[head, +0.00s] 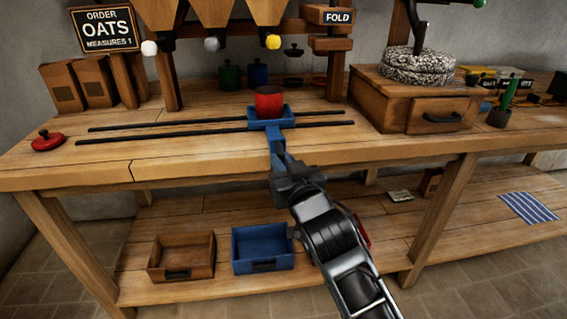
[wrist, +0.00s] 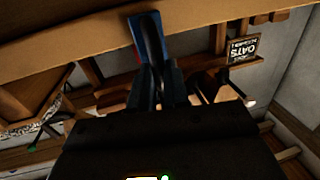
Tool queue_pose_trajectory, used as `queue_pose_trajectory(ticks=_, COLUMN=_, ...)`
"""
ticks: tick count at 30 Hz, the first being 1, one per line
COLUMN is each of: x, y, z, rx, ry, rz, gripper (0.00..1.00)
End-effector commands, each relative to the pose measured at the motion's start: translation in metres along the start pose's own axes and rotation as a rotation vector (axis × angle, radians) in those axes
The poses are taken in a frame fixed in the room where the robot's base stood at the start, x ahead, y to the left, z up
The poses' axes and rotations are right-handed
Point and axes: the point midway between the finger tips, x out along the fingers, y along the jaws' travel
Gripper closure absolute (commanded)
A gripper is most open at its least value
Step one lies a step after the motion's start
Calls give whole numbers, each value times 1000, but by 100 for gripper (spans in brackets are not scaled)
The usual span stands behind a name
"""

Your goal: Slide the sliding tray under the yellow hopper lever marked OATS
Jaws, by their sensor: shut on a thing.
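The blue sliding tray (head: 284,123) sits on two dark rails, right of their middle, with a red pot (head: 269,102) on it. Its blue handle (head: 276,146) sticks out past the bench's front edge. My gripper (head: 283,165) is shut on this handle; the wrist view also shows the handle (wrist: 147,32) between the fingers (wrist: 156,82). The yellow lever knob (head: 273,41) hangs under the right hopper (head: 255,10), almost straight above the tray in the head picture. A white knob (head: 149,48) and a grey knob (head: 212,44) hang further left. The sign (head: 107,29) reads OATS.
The rails (head: 160,130) run clear to the left of the tray. A red lid (head: 47,140) lies at the bench's left end. A millstone (head: 417,68) on a drawer box stands right. Below, a brown bin (head: 181,257) and a blue bin (head: 262,250) rest on the shelf.

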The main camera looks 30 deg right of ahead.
Motion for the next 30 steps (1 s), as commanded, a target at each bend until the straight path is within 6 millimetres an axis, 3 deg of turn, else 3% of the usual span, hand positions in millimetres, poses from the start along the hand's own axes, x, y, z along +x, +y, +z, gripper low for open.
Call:
queue_pose_trajectory(ticks=8, x=0, y=0, z=0, rx=-1, ry=-1, rz=0, gripper=100)
queue_pose_trajectory(ticks=9, x=0, y=0, z=0, rx=-1, ry=-1, rz=0, gripper=81)
queue_pose_trajectory(ticks=16, x=0, y=0, z=0, rx=0, ry=0, rz=0, gripper=59)
queue_pose_trajectory(ticks=25, x=-3, y=0, z=0, rx=0, ry=0, rz=0, gripper=59)
queue_pose_trajectory(ticks=30, x=-24, y=0, z=2, rx=-1, ry=-3, rz=-1, gripper=59)
